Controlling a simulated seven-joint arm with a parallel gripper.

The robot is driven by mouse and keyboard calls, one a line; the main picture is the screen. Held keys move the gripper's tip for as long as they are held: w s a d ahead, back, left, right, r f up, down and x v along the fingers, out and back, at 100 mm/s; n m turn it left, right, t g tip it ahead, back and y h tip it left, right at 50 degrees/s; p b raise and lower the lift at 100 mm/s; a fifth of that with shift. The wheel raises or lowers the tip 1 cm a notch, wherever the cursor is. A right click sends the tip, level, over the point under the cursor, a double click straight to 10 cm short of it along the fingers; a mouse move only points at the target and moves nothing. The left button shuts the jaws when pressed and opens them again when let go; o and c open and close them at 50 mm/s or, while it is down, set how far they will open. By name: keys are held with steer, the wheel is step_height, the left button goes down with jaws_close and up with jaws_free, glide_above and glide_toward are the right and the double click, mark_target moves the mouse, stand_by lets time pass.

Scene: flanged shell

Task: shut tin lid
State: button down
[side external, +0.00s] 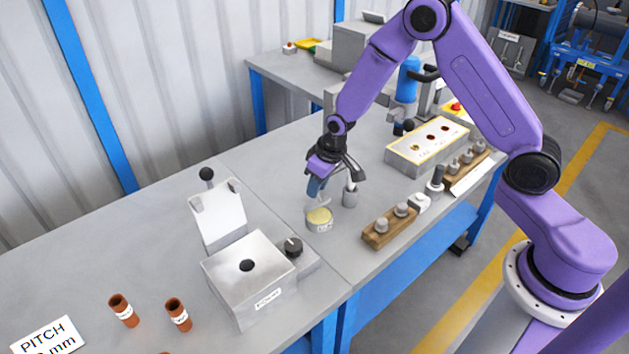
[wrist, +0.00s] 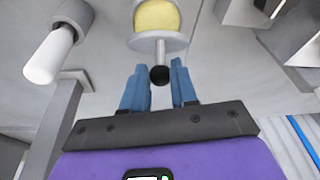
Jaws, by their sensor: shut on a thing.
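The tin (side external: 319,224) is a small, pale round can with a label and yellow contents, standing on the grey bench. In the wrist view the tin (wrist: 157,14) shows at the top, its yellow inside uncovered. Its grey lid (wrist: 158,40) is seen nearly edge-on at the tin's near edge, raised open. A short stem with a black ball knob (wrist: 160,74) sticks out from the lid towards me. My gripper (side external: 314,195) is just above and behind the tin, its blue fingers on either side of the knob and shut on it. In the side view the fingers hide the knob.
A grey post (side external: 350,194) stands close right of the tin; it looks white-tipped in the wrist view (wrist: 50,57). A wooden block with metal weights (side external: 388,229) lies to the right. A metal box with a raised flap (side external: 250,272) stands at left.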

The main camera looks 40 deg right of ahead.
steer(key=shift+s+a+f+t, duration=0.1)
steer(key=shift+s+f+t, duration=0.2)
steer(key=shift+s, duration=0.25)
steer(key=shift+s+a+f+t, duration=0.1)
steer(key=shift+s+f+t, duration=0.2)
steer(key=shift+s, duration=0.25)
steer(key=shift+s+f, duration=0.85)
steer(key=shift+s, duration=0.15)
steer(key=shift+s+f, duration=0.75)
steer(key=shift+f, duration=0.2)
steer(key=c, duration=0.9)
jaws_free()
steer(key=shift+w, duration=0.15)
steer(key=shift+d, duration=0.1)
